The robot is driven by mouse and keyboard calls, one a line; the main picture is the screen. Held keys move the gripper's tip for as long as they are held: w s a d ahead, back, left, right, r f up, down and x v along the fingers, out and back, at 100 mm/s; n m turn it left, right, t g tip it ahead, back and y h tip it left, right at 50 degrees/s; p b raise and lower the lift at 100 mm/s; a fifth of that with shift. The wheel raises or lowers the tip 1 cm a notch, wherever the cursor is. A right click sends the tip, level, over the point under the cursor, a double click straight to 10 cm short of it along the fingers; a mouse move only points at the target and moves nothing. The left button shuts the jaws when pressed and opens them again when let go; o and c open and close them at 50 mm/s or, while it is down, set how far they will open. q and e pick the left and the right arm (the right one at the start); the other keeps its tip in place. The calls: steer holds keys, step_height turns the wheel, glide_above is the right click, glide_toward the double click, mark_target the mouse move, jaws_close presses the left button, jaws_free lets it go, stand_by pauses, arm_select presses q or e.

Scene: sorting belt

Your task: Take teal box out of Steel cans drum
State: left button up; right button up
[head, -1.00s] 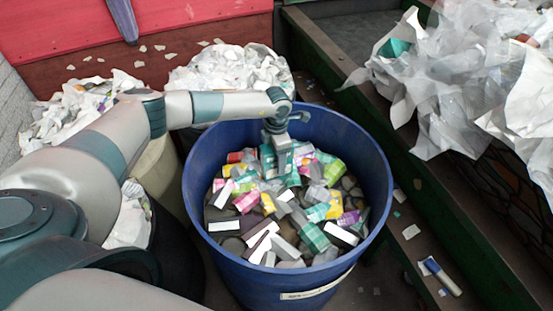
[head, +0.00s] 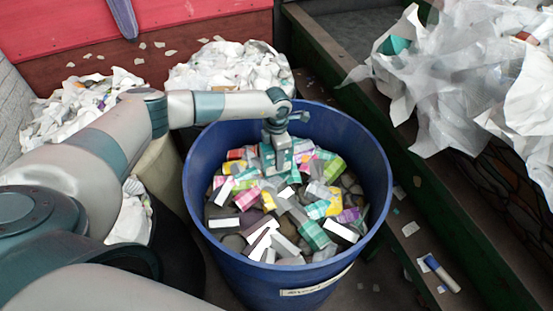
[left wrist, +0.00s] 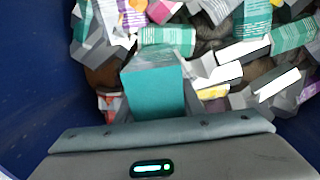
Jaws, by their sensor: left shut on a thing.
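The Steel cans drum (head: 374,190) is a large blue open drum in the middle of the head view, filled with mixed small boxes and cans. My left gripper (head: 278,166) reaches down inside it, near the back of the pile. It is shut on the teal box (left wrist: 155,90), which shows large between the fingers in the left wrist view. In the head view the box is mostly hidden by the gripper. The gripper is low, at about the level of the pile; I cannot tell if the box touches its neighbours. My right gripper is not in view.
Bins of white crumpled paper (head: 230,66) stand behind and left of the drum. A belt with a green side rail (head: 440,185) and heaped plastic film (head: 450,85) runs along the right. A blue-and-white tube (head: 441,274) lies at the lower right.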

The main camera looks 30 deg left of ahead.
arm_select(q)
steer(key=shift+r, duration=0.1)
steer(key=shift+w+r+b, duration=0.1)
steer(key=shift+r+b, duration=0.35)
steer(key=shift+r, duration=0.1)
steer(key=s+d+r+b, duration=0.1)
steer(key=d+r+b, duration=0.5)
steer(key=d+r, duration=0.3)
steer(key=d, duration=0.2)
steer(key=shift+d+r, duration=0.35)
steer(key=shift+r, duration=0.05)
